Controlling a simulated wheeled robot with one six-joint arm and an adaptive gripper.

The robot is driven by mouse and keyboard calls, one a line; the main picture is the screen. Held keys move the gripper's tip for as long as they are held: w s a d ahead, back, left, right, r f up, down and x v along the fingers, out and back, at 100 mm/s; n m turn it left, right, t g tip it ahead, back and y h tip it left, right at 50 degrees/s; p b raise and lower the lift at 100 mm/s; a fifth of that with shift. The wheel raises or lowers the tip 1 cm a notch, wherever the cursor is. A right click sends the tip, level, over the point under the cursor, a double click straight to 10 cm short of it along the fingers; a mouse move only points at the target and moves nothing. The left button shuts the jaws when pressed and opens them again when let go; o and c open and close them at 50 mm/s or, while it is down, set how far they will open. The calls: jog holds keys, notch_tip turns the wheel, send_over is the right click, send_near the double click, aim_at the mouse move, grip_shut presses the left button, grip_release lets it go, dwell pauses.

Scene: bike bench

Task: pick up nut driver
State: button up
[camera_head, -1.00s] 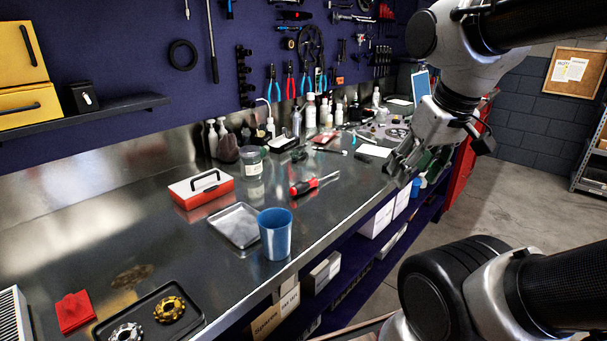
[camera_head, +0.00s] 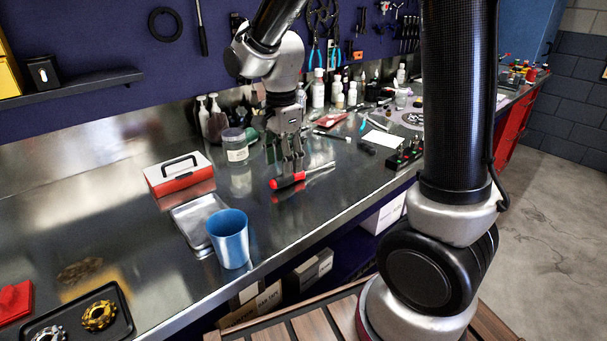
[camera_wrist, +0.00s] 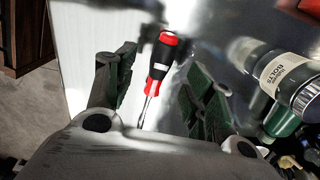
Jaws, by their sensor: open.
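The nut driver (camera_head: 288,181) has a red and black handle and a thin metal shaft. It lies on the steel bench, shaft pointing to the right and away. My gripper (camera_head: 292,168) is over it, pointing down, close above the handle and shaft. In the wrist view the nut driver (camera_wrist: 161,60) lies between the two open fingers of my gripper (camera_wrist: 158,95), with its handle beyond the fingertips and its shaft running back toward the palm. Nothing is held. Whether the fingers touch the bench I cannot tell.
A labelled jar (camera_head: 235,146) stands left of my gripper; it also shows in the wrist view (camera_wrist: 285,85). A red and white toolbox (camera_head: 180,175), a metal tray (camera_head: 187,215) and a blue cup (camera_head: 229,240) stand further left. Bottles (camera_head: 318,90) line the back.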

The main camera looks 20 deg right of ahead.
aim_at(305, 173)
notch_tip(305, 173, down, 5)
jog(key=shift+w+f, duration=0.1)
jog(key=c, duration=1.1)
